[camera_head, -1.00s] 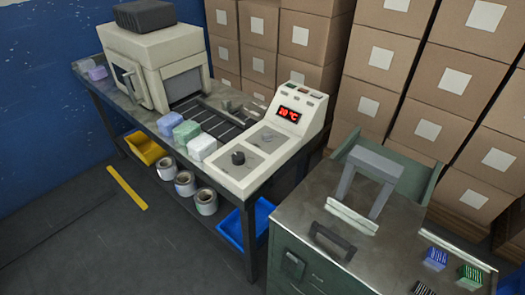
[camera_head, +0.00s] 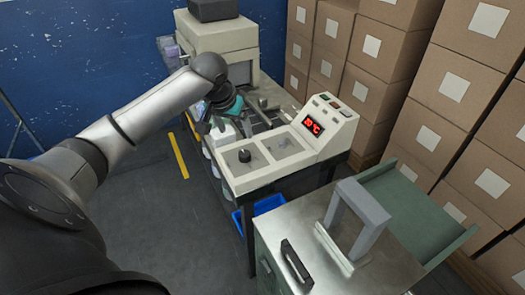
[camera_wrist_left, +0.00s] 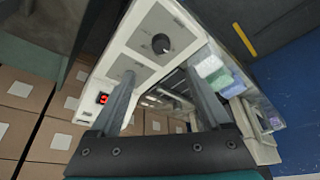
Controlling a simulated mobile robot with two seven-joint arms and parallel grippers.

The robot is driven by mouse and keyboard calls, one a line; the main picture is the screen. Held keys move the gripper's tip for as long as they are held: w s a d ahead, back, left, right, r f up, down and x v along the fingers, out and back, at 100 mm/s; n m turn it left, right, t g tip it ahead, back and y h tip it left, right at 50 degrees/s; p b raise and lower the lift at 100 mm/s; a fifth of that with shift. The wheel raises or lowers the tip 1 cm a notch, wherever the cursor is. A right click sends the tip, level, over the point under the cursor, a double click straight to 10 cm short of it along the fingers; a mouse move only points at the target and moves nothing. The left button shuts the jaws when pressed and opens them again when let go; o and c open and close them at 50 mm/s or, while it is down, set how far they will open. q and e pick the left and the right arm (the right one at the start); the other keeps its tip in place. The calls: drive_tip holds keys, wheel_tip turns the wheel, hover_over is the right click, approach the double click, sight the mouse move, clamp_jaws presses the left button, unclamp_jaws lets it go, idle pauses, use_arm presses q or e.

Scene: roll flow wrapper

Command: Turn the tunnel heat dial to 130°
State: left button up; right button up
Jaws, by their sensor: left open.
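A black round dial (camera_head: 244,155) sits on the front plate of the cream control panel (camera_head: 262,177). It also shows in the left wrist view (camera_wrist_left: 161,43), beyond the fingertips. A smaller grey control (camera_head: 283,142) is on the plate beside it. The red display (camera_head: 313,125) shows a low two-digit reading in °C, too small to read surely; it also shows in the left wrist view (camera_wrist_left: 103,98). My left gripper (camera_wrist_left: 160,75) is open and empty, its fingers spread, apart from the dial. In the head view it is above the conveyor side, partly hidden by its wrist. My right gripper is not in view.
The tunnel housing (camera_head: 217,42) stands behind the conveyor. Pastel packs (camera_wrist_left: 213,68) lie beside the conveyor. A steel cabinet (camera_head: 270,235) with a grey arch (camera_head: 358,215) stands at the front right. Stacked cartons (camera_head: 400,45) line the back. The air above the panel looks clear.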

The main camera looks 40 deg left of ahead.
use_arm(q)
drive_tip(key=b, duration=0.1)
approach(244, 154)
drive_tip(key=b+x, duration=0.2)
drive_tip(key=x, duration=0.6)
drive_tip(key=shift+w+f+b, duration=0.2)
drive_tip(key=shift+f+b, duration=0.1)
drive_tip(key=shift+b, duration=0.1)
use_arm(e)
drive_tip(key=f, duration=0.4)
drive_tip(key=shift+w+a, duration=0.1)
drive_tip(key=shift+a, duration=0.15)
use_arm(q)
clamp_jaws()
